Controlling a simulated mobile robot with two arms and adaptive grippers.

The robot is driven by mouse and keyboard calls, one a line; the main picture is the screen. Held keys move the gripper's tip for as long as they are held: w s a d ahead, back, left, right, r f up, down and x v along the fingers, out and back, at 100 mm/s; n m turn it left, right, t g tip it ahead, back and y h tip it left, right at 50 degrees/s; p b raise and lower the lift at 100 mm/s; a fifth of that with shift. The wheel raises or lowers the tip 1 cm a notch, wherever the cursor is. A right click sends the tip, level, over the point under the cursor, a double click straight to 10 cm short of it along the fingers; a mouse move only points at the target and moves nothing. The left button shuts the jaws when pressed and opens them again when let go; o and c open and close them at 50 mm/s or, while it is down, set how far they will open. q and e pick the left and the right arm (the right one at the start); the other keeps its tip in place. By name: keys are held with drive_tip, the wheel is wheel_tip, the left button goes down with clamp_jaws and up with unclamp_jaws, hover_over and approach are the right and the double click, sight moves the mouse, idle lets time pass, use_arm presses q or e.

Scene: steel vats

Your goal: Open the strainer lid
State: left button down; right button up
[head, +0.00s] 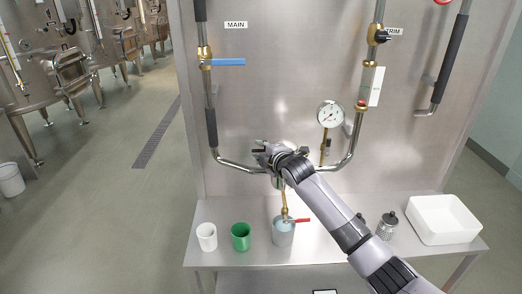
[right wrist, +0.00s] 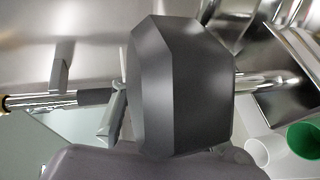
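My right arm comes in from the lower right, and its gripper (head: 264,156) is at the middle of the low pipe run, in front of the steel panel. The strainer is mostly hidden behind the gripper. A metal fitting (head: 279,184) shows just below it, with a brass drain pipe (head: 284,200) and a red-handled valve (head: 297,220) further down. I cannot make out the strainer lid. My left gripper is not in view.
The steel bench (head: 340,240) holds a grey cup (head: 284,235) under the drain, a green cup (head: 241,236), a white cup (head: 206,236), a metal canister (head: 387,226) and a white tray (head: 443,220). A gauge (head: 330,114) and a blue-handled valve (head: 228,62) are above.

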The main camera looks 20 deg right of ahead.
clamp_jaws()
idle(0.4)
idle(0.5)
